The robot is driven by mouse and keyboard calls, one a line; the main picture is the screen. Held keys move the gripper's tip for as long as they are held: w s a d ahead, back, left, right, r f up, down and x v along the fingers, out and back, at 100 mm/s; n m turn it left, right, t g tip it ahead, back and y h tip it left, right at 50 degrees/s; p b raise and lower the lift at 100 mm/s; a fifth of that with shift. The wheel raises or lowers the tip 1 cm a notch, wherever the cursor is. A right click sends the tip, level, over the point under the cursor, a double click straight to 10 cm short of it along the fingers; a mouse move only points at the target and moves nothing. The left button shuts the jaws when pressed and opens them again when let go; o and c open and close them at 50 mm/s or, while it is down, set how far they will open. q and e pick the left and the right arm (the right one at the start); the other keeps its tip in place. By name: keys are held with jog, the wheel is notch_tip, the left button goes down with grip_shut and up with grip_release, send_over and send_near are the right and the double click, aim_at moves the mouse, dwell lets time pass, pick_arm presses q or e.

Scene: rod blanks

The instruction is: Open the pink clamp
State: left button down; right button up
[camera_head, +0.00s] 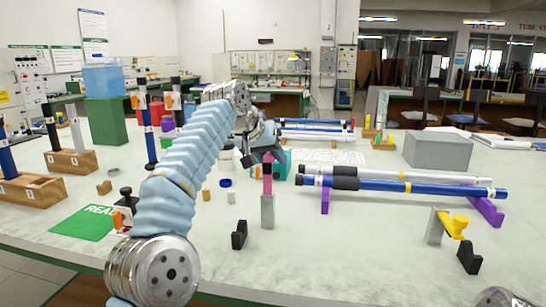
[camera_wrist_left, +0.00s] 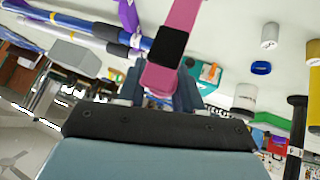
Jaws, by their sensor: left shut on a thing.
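The pink clamp (camera_head: 267,186) stands upright on a grey block (camera_head: 267,211) near the middle of the table. Its pink part also fills the top centre of the left wrist view (camera_wrist_left: 184,14), with a black square pad on it. My left gripper (camera_head: 266,156) is at the clamp's upper end and is shut on it. In the left wrist view its dark fingers (camera_wrist_left: 158,88) lie on both sides of the pink end. The exact contact is partly hidden by the gripper. My right gripper is not in view.
A yellow clamp (camera_head: 455,224) stands at the right. Blue and white rods (camera_head: 420,187) lie on purple supports behind it. A black bracket (camera_head: 239,235) stands just left of the pink clamp. Small cylinders (camera_head: 231,197) stand close by. The front middle of the table is clear.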

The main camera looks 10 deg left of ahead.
pick_arm(q)
jog(key=shift+a+f, duration=0.2)
jog(key=shift+f, duration=0.4)
jog(key=c, duration=1.2)
grip_release()
jog(key=o, duration=0.3)
jog(key=shift+w+a, duration=0.1)
jog(key=shift+o, duration=0.2)
jog(key=shift+r, duration=0.15)
jog(key=shift+r, duration=0.1)
